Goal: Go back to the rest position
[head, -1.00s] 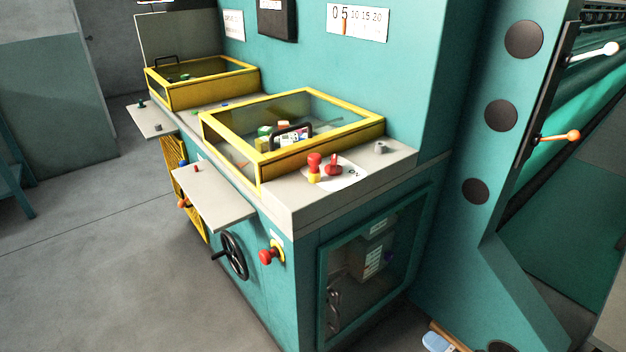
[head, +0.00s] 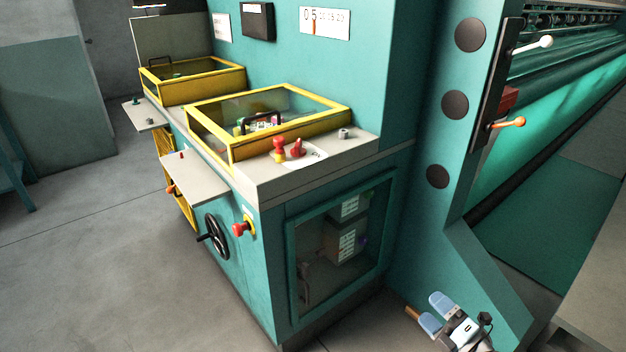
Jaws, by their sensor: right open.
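My right gripper (head: 433,312) is at the lower right of the head view, low in front of the teal machine (head: 270,290). Its two blue-tipped fingers stand apart and point up and left. Nothing shows between them. A small brown-orange piece shows just left of the fingers; I cannot tell what it belongs to. My left gripper is out of view.
Yellow-framed clear covers (head: 290,94) stand on the machine top beside red knobs (head: 298,148). A black handwheel (head: 216,237) and a red knob (head: 238,229) stick out from its front. A lever with an orange knob (head: 519,121) is at right. Floor at left is clear.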

